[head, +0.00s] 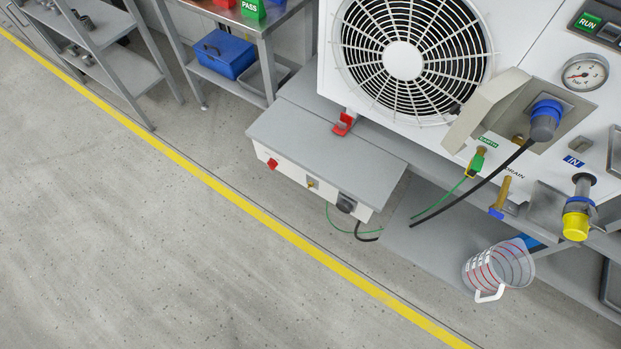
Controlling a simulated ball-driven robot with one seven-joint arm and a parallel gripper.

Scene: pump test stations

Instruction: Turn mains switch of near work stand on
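A low white box with a grey top (325,143) sticks out from the stand under the large fan unit (404,60). A small red switch (272,163) is on the left of the box's front face; it looks like the mains switch. It is too small to tell which way it is turned. A brass fitting (312,184) and a dark round socket or plug (346,203) are on the same face, to the right. My gripper is not in view.
A yellow line (220,188) crosses the open grey floor before the stand. A black cable runs from a blue plug (546,118). A measuring jug (497,268) stands on the lower shelf at right. A bench with a blue toolbox (223,54) is behind left.

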